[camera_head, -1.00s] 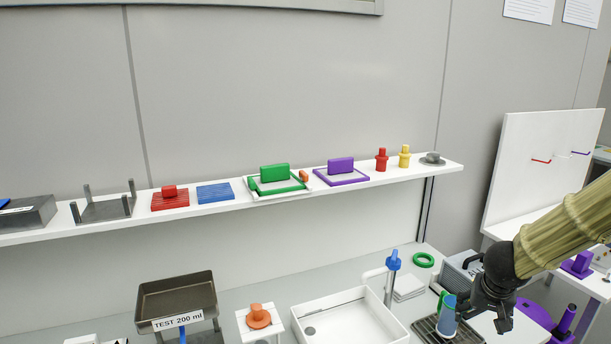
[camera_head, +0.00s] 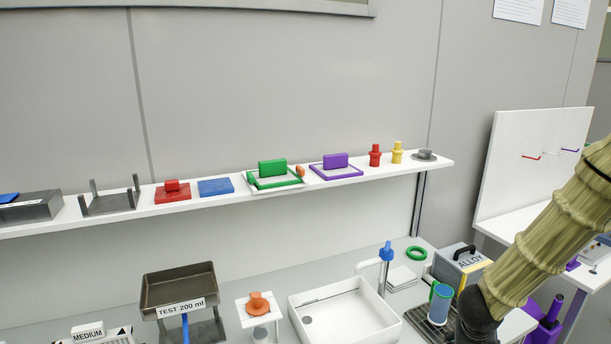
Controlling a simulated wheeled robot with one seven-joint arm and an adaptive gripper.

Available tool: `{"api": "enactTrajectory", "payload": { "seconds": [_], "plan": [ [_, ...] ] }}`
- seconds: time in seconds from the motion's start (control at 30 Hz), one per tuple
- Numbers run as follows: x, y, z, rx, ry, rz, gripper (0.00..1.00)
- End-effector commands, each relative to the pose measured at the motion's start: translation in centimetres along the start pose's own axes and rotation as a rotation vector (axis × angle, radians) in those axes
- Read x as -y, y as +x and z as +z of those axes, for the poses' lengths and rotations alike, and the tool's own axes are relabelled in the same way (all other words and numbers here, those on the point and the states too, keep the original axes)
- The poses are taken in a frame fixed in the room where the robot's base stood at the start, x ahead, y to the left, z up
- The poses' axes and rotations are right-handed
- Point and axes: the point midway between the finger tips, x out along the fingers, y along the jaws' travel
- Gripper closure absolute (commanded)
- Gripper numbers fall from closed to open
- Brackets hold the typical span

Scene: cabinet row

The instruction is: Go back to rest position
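My arm, in a tan ribbed sleeve, comes in from the right edge of the head view and reaches down to the lower right. Its dark wrist shows at the bottom edge; my gripper's fingers are out of the picture. A blue cup with a green handle (camera_head: 440,303) stands upright on a dark drip grate (camera_head: 417,320), just left of my wrist. The gap between the cup and my wrist is small, and I cannot tell whether they touch.
A grey ALLOY box (camera_head: 458,266) stands behind the cup. A white sink (camera_head: 374,327) with a blue-topped tap (camera_head: 386,253) is to the left. A white shelf (camera_head: 225,205) with coloured blocks runs above the counter. A pegboard (camera_head: 530,165) stands at the right.

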Motion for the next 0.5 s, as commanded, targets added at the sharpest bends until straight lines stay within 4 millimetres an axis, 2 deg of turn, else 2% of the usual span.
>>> {"api": "enactTrajectory", "payload": {
  "seconds": [0.2, 0.37, 0.5],
  "plan": [
    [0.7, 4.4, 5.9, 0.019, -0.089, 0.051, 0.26],
    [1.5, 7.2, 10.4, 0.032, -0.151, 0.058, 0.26],
    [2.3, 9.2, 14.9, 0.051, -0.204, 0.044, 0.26]
  ]
}}
